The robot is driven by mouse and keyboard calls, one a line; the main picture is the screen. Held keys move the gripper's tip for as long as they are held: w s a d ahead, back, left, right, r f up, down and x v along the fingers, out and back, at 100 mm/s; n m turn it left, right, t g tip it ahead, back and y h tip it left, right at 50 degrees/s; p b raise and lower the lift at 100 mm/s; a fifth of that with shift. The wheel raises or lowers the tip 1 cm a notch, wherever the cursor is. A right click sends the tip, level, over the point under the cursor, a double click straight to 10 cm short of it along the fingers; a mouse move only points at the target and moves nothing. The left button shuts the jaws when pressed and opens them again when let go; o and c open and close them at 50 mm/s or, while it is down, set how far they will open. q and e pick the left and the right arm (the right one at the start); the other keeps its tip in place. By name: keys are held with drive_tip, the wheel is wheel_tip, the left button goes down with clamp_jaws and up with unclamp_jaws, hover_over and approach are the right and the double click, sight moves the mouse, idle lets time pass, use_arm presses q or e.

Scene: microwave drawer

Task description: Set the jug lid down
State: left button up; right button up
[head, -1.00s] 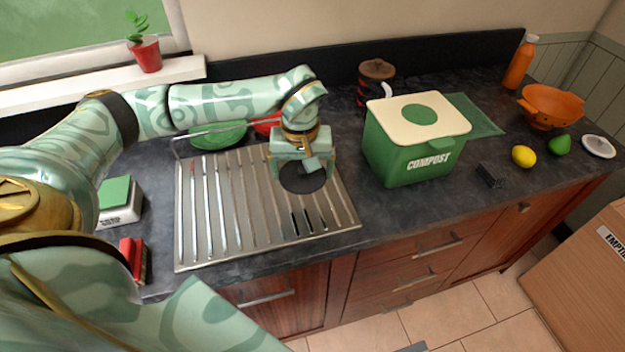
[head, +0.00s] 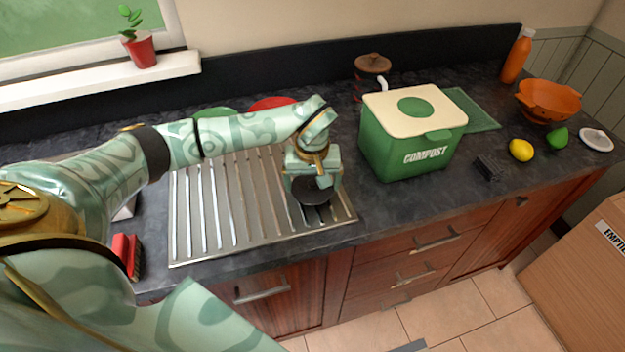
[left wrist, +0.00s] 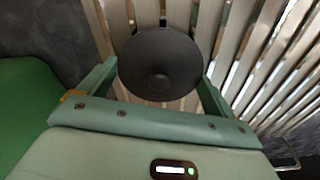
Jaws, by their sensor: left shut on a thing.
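The jug lid is a dark round disc (head: 312,193) with a small raised centre, and it also shows in the left wrist view (left wrist: 160,62). My left gripper (head: 314,184) is shut on it, with one finger at each side of the rim. The lid is over the front right part of the ribbed steel draining board (head: 232,215), lying about level. I cannot tell whether it touches the ribs. My right gripper is not in view.
A green compost bin (head: 404,145) stands just right of the draining board. A small black block (head: 488,167), a lemon (head: 521,150) and an orange colander (head: 550,100) are farther right. A red brush (head: 127,255) lies at the left. The board's left part is clear.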

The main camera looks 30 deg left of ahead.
sight(313, 186)
use_arm(q)
drive_tip(key=shift+f, duration=0.4)
drive_tip(key=o, duration=0.8)
drive_tip(key=shift+c, duration=0.2)
drive_tip(key=shift+r, duration=0.15)
wheel_tip(313, 186, up, 13)
drive_tip(key=p, duration=0.2)
drive_tip(key=shift+s+d, duration=0.25)
drive_tip(key=shift+s, duration=0.2)
